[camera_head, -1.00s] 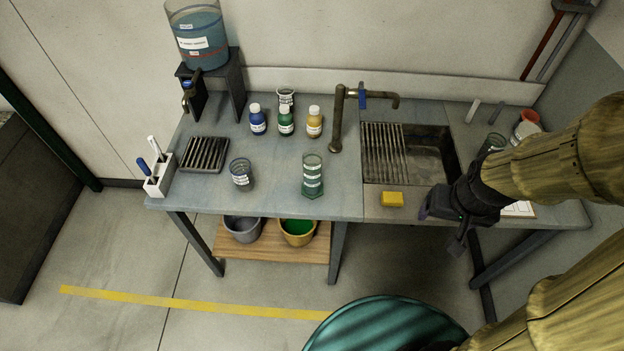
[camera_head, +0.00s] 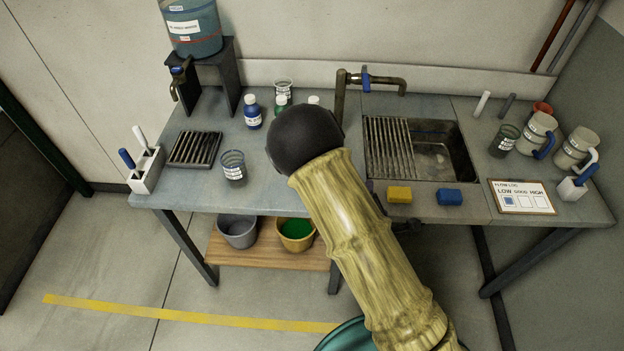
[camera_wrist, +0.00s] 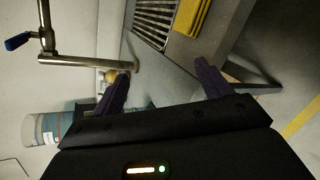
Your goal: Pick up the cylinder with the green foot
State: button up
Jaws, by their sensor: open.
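The cylinder with the green foot is hidden in the head view now, behind my raised arm. I cannot make it out in the wrist view. My gripper (camera_wrist: 165,75) is open in the wrist view, its two dark fingers apart with nothing between them but bench surface beyond. In the head view my arm's black joint covers the gripper and the middle of the bench.
A glass beaker (camera_head: 233,168), a blue bottle (camera_head: 252,112) and a drain rack (camera_head: 195,149) stand left of my arm. A tap (camera_head: 370,81) rises behind the sink (camera_head: 443,158). Yellow (camera_head: 399,194) and blue (camera_head: 449,197) sponges lie in front. Mugs stand right.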

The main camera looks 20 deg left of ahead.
jog(key=s+a+f+n+t+y+b, duration=0.1)
jog(key=s+a+n+y, duration=0.2)
jog(key=n, duration=0.5)
jog(key=s+a+f+n+y+b, duration=0.1)
jog(key=s+a+n+y+b, duration=0.1)
jog(key=a+n+y, duration=0.4)
jog(key=s+a+n, duration=0.1)
jog(key=n, duration=0.2)
jog(key=shift+s+a+n+t, duration=0.15)
jog(key=shift+a+n+t, duration=0.15)
jog(key=shift+a+t, duration=0.1)
jog(key=b+x, duration=0.2)
jog(key=b, duration=0.2)
jog(key=b+x, duration=0.2)
jog(key=b, duration=0.2)
jog(key=shift+w+a+f, duration=0.15)
jog(key=shift+w+f, duration=0.05)
jog(key=shift+w, duration=0.05)
jog(key=b, duration=0.2)
jog(key=shift+w+a+b, duration=0.1)
jog(key=shift+w+b, duration=0.15)
jog(key=shift+b, duration=0.15)
